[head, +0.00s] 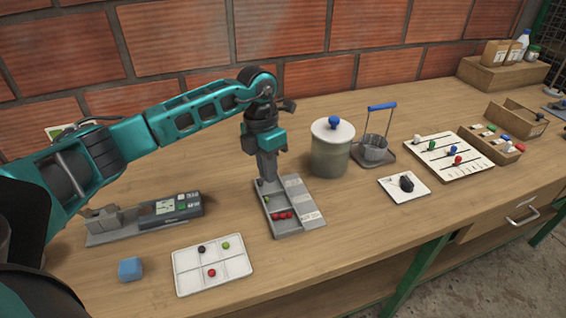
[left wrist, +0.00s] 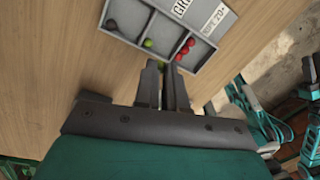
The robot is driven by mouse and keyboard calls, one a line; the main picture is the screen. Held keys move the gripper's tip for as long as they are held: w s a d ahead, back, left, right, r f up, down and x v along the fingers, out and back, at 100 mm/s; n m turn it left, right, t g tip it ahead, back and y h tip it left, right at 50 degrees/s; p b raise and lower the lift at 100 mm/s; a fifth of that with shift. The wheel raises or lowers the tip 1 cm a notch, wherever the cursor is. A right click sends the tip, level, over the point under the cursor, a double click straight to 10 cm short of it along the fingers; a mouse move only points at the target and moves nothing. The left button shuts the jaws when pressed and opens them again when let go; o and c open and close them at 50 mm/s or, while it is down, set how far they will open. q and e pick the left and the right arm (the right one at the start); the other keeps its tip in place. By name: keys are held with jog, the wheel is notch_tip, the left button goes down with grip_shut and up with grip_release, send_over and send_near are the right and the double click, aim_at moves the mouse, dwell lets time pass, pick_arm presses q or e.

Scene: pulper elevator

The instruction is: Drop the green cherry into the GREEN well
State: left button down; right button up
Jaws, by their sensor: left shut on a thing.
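My left gripper (head: 266,183) points down over the grey sorting tray (head: 308,212), at its far end. In the left wrist view its fingers (left wrist: 163,72) are shut on a small green cherry (left wrist: 162,65), which is mostly hidden between the tips. My right gripper is not seen.
A white divided tray (head: 182,283) holds a black, a green and a red cherry. A blue block (head: 130,268) and a grey scale (head: 165,215) stand to the left. A lidded pot (head: 330,155) stands close right of the gripper. The bench front is clear.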

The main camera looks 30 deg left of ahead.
pick_arm(q)
jog(key=shift+f, duration=0.25)
notch_tip(320, 180, down, 5)
jog(key=b, duration=0.4)
jog(key=shift+f+b, duration=0.3)
jog(key=shift+f, duration=0.1)
jog(key=c, duration=1.5)
grip_release()
jog(key=o, duration=0.4)
jog(key=shift+r, duration=0.2)
